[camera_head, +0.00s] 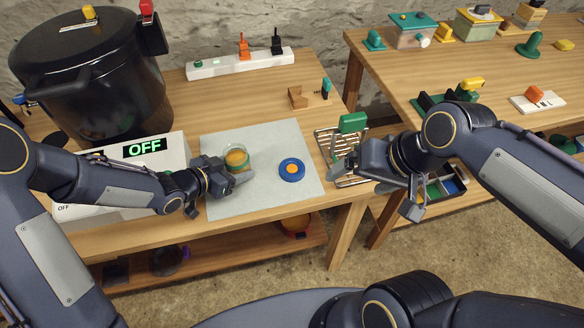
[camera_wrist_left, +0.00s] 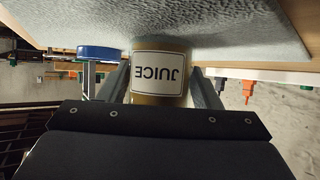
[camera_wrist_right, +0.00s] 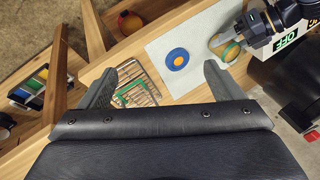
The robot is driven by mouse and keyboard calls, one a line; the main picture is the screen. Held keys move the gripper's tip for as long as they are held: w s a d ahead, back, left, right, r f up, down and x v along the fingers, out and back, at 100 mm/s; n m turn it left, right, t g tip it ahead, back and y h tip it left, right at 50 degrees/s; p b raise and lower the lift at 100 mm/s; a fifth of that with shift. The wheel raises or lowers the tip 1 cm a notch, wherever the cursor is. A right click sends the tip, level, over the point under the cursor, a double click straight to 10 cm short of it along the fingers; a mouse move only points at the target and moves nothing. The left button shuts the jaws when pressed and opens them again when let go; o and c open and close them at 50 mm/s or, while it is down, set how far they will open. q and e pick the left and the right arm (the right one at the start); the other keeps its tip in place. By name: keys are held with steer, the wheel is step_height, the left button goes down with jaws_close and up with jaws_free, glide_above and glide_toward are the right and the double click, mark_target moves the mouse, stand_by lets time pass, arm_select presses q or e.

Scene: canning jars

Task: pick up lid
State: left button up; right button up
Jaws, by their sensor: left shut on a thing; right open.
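The lid is a blue ring with an orange centre (camera_head: 292,169), lying flat on the grey mat (camera_head: 262,203). It also shows in the right wrist view (camera_wrist_right: 177,59) and, edge-on, in the left wrist view (camera_wrist_left: 98,53). A juice jar (camera_head: 236,158) stands on the mat left of the lid, its JUICE label upside down in the left wrist view (camera_wrist_left: 158,73). My left gripper (camera_head: 240,178) is shut on the jar, one finger on each side. My right gripper (camera_head: 372,182) is open and empty, right of the lid near the wire rack. The lid lies apart from both grippers.
A wire rack (camera_head: 345,170) with a green-handled thing (camera_head: 353,122) stands at the table's right edge. A black pot (camera_head: 92,75) sits at the left behind a white unit reading OFF (camera_head: 145,147). A power strip (camera_head: 240,63) lies at the back.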

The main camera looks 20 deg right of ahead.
steer(key=w+a+m+g+h, duration=0.1)
steer(key=w+a+m+g, duration=0.2)
steer(key=w, duration=0.8)
steer(key=m+g+h, duration=0.1)
steer(key=m+h, duration=0.2)
steer(key=m, duration=0.1)
glide_above(294, 166)
steer(key=f, duration=1.1)
steer(key=shift+s+d+f, duration=0.1)
steer(key=shift+s+f, duration=0.1)
steer(key=shift+f, duration=0.15)
steer(key=shift+w+f, duration=0.15)
steer(key=shift+f, duration=2.6)
steer(key=c, duration=1)
steer(key=shift+r, duration=0.1)
steer(key=shift+c, duration=0.2)
